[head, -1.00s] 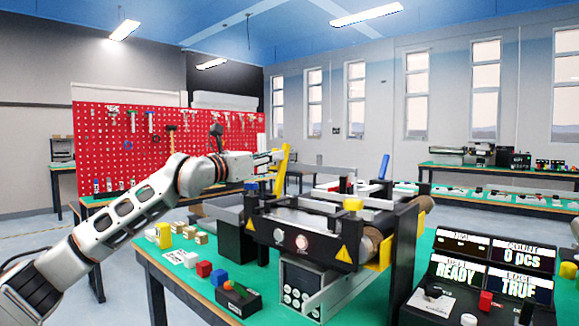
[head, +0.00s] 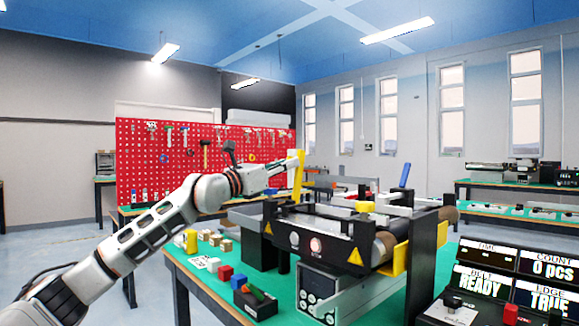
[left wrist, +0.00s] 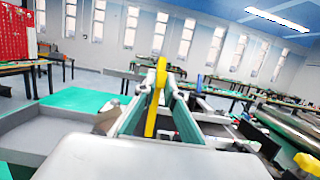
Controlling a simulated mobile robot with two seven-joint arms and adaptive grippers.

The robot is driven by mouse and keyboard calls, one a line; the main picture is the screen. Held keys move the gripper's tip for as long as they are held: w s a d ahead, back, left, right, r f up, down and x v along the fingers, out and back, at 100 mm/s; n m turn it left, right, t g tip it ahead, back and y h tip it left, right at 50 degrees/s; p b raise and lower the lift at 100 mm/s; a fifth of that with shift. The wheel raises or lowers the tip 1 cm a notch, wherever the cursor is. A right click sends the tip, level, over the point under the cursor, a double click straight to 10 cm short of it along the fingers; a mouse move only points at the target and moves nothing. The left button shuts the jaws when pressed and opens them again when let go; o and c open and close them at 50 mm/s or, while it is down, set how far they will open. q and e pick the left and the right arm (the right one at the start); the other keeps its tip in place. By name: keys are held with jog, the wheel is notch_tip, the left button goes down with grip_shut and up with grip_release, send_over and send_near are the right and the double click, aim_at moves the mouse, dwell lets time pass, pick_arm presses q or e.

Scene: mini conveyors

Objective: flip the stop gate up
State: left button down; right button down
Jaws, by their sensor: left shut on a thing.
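The yellow stop gate (head: 297,180) stands nearly upright at the left end of the mini conveyor (head: 320,222). My left gripper (head: 289,163) is at the upper part of the gate, shut on it. In the left wrist view, the yellow gate (left wrist: 153,108) runs between the two fingers of my left gripper (left wrist: 155,90), rising a little above them. The pale body of the gripper hides the lower part of the gate there. My right gripper is not in view.
A blue lever (head: 404,174) rises at the conveyor's far right. Several small blocks, including a red one (head: 225,272), lie on the green table left of the conveyor. A display panel (head: 512,275) stands at the lower right. A red pegboard (head: 150,160) is behind.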

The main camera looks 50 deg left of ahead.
pick_arm(q)
jog(key=shift+f, duration=0.1)
jog(key=c, duration=2.1)
grip_release()
jog(key=shift+c, duration=0.2)
jog(key=shift+r, duration=5.05)
